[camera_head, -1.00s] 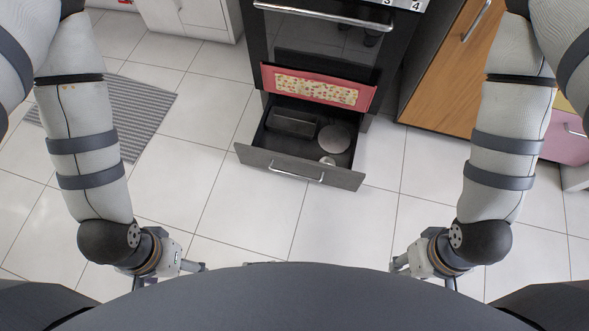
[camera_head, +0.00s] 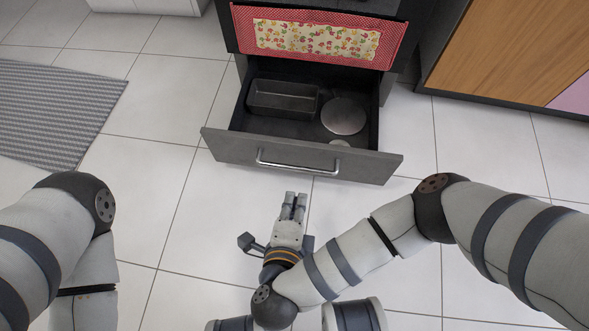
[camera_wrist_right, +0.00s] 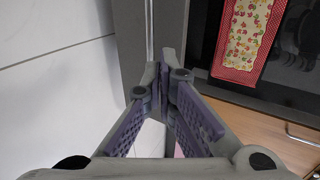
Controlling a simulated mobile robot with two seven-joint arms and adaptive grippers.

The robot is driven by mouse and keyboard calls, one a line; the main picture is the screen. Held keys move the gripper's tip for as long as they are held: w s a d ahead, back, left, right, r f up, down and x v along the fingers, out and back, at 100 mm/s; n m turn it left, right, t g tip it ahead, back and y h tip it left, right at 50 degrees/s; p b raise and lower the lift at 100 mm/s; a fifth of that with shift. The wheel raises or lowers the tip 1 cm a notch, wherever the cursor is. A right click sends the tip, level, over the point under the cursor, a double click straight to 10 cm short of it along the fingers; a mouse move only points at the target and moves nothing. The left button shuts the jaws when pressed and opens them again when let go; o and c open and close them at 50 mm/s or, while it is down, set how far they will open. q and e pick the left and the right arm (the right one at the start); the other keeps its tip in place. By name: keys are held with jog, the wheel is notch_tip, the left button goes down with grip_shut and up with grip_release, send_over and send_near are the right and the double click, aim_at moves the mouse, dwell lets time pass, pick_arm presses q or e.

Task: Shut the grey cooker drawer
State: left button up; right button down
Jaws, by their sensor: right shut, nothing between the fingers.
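The grey cooker drawer (camera_head: 225,146) is pulled out under the oven in the head view. Its front carries a metal bar handle (camera_head: 297,164). My right gripper (camera_head: 294,196) is in front of the drawer, just below the handle in the picture, and its fingers are shut and empty. In the right wrist view, the shut fingertips (camera_wrist_right: 161,76) appear against the grey drawer front (camera_wrist_right: 130,45), close to the handle (camera_wrist_right: 149,28). I cannot tell from that view whether they touch it. My left gripper is out of view.
A loaf tin (camera_head: 283,98) and a round metal lid or plate (camera_head: 343,115) lie inside the drawer. A red-edged patterned towel (camera_head: 316,36) hangs above it. A wooden cabinet (camera_head: 510,50) is at the right, and a grey striped mat (camera_head: 55,110) at the left. Tiled floor is clear in front.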

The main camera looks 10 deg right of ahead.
jog(key=b, duration=0.4)
send_near(305, 150)
notch_tip(305, 150, down, 4)
jog(key=w, duration=0.2)
jog(key=w+d, duration=0.1)
jog(key=w, duration=0.1)
jog(key=shift+w+d+r+b, duration=0.2)
jog(key=shift+d+r+b, duration=0.1)
jog(key=shift+b, duration=0.1)
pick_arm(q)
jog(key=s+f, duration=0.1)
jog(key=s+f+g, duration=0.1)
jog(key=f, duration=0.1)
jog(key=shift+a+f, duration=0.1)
pick_arm(e)
jog(key=shift+w+d, duration=0.1)
jog(key=shift+w, duration=0.25)
